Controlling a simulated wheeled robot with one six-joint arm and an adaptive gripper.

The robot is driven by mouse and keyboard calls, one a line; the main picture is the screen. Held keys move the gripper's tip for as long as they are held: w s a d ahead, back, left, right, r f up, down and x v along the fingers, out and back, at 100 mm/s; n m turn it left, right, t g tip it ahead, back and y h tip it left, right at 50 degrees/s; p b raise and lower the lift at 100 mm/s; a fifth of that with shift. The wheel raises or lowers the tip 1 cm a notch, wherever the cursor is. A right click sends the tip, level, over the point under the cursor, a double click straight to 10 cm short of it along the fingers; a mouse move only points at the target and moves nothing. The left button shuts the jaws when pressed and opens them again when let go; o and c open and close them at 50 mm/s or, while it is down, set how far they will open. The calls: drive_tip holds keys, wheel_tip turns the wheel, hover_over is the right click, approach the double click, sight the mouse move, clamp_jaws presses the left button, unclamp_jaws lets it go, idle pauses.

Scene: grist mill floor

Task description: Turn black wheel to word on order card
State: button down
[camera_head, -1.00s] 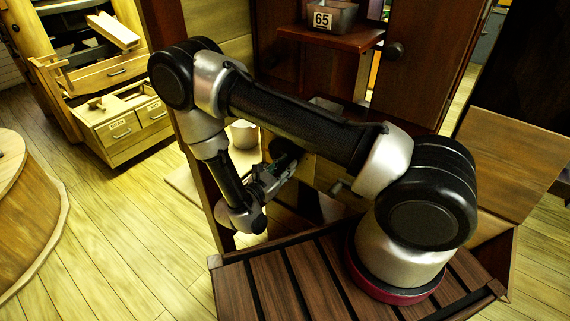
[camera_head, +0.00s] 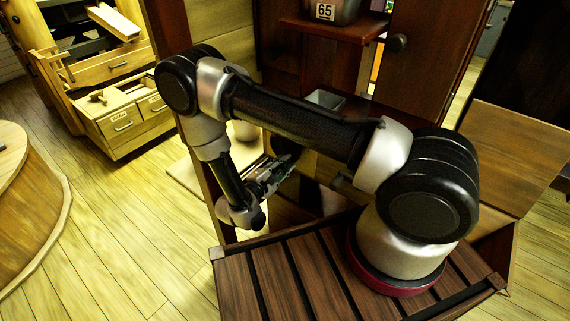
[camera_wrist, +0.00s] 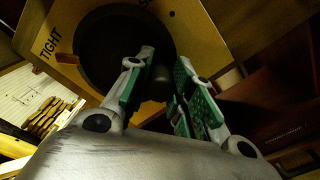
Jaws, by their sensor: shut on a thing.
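The black wheel (camera_wrist: 100,45) is a dark round disc on a yellow plate (camera_wrist: 205,25) in the wrist view. The plate carries the word TIGHT at the left and a second word at the top, mostly cut off after its first letter. My gripper (camera_wrist: 163,72) has its green-padded fingers on either side of a dark knob (camera_wrist: 158,85) at the wheel's lower right and is shut on it. In the head view my gripper (camera_head: 268,182) reaches to the wheel (camera_head: 287,148), which is partly hidden by my arm. I cannot make out an order card or a pointer mark.
A shelf holds a grey bin (camera_head: 340,12) marked 65. A grey box (camera_head: 326,99) sits lower in the dark wooden cabinet. A drawer unit (camera_head: 125,120) stands at the left, with a round wooden counter (camera_head: 30,200) nearer. Open plank floor lies between them.

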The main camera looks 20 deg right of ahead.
drive_tip(key=shift+w+a+f+m, duration=0.15)
drive_tip(key=shift+w+f+m, duration=0.1)
drive_tip(key=shift+m, duration=0.75)
drive_tip(key=c, duration=1.2)
unclamp_jaws()
drive_tip(key=v, duration=1.2)
drive_tip(key=shift+a, duration=0.1)
